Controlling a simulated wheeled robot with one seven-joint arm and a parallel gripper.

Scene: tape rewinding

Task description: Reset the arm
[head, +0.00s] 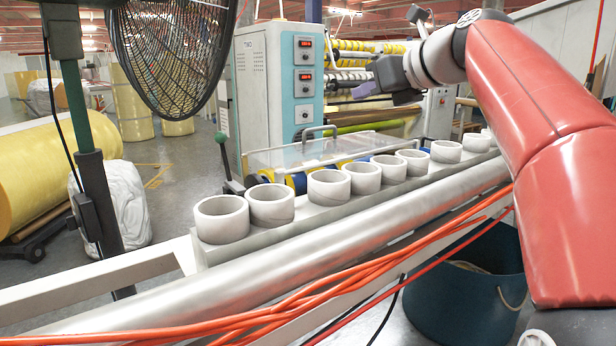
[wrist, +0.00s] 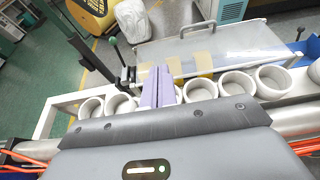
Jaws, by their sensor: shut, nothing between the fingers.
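My red arm (head: 520,110) reaches in from the right in the head view. In the head view several white rings (head: 222,218) stand upright on a grey ledge (head: 310,214).
A silver roller (head: 290,262) runs along the front of the ledge, with orange cables (head: 300,298) before it. A black fan (head: 170,50) stands at upper left. A control cabinet (head: 275,85) and a clear cover (head: 320,150) are behind. A dark bin (head: 465,285) is at lower right.

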